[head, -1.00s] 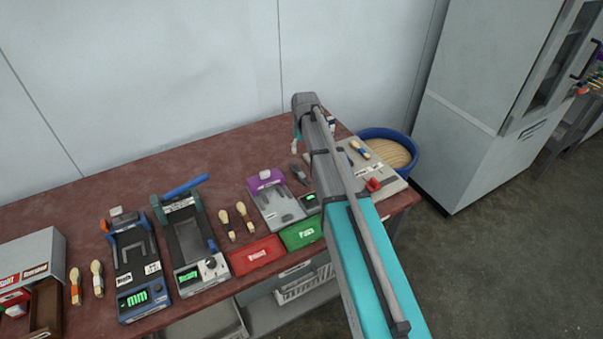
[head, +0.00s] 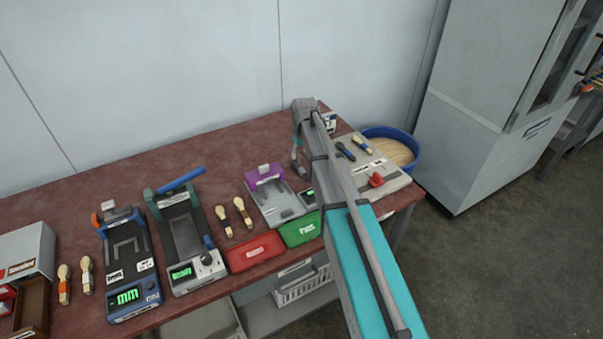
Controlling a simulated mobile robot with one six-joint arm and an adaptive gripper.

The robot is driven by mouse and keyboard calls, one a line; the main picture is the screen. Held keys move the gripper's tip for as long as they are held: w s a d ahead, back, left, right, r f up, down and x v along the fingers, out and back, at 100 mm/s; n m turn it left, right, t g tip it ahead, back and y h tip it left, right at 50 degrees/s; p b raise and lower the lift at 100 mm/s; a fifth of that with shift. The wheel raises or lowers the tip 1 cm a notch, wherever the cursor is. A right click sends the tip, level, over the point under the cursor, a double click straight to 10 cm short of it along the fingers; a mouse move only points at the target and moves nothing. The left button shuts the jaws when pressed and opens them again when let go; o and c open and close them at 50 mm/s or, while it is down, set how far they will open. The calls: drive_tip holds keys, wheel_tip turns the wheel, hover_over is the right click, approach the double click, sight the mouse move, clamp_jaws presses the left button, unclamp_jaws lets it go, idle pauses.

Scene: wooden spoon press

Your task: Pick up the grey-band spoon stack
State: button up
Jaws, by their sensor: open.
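Several pale wooden spoon stacks with bands lie on the dark red table (head: 120,185). A pair lies at the far left, one with an orange band (head: 64,285) and one with a paler band (head: 86,275). Another pair (head: 224,222) lies in the middle. A blue-banded stack (head: 361,146) and a dark piece (head: 345,152) lie on the grey board at the right. The bands are too small to tell which is grey. My gripper (head: 298,168) is open, pointing down behind the purple-topped device, partly hidden by my arm, with nothing seen in it.
A blue-framed device (head: 128,260), a green-framed device (head: 183,235) and a purple-topped device (head: 267,190) stand in a row. A red tray (head: 254,252) and a green tray (head: 302,231) sit at the front edge. A blue tub (head: 415,150) is at the right. The back of the table is clear.

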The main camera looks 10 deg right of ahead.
sight(300, 167)
drive_tip(key=shift+w+f+b, duration=0.15)
drive_tip(key=shift+f+b, duration=0.95)
drive_tip(key=shift+f, duration=0.3)
drive_tip(key=shift+w+a+f+b, duration=0.1)
drive_tip(key=shift+w+f+b, duration=0.05)
drive_tip(key=shift+f+b, duration=1.15)
drive_tip(key=shift+w+f+b, duration=0.15)
drive_tip(key=shift+f+b, duration=1.1)
drive_tip(key=shift+f, duration=0.05)
clamp_jaws()
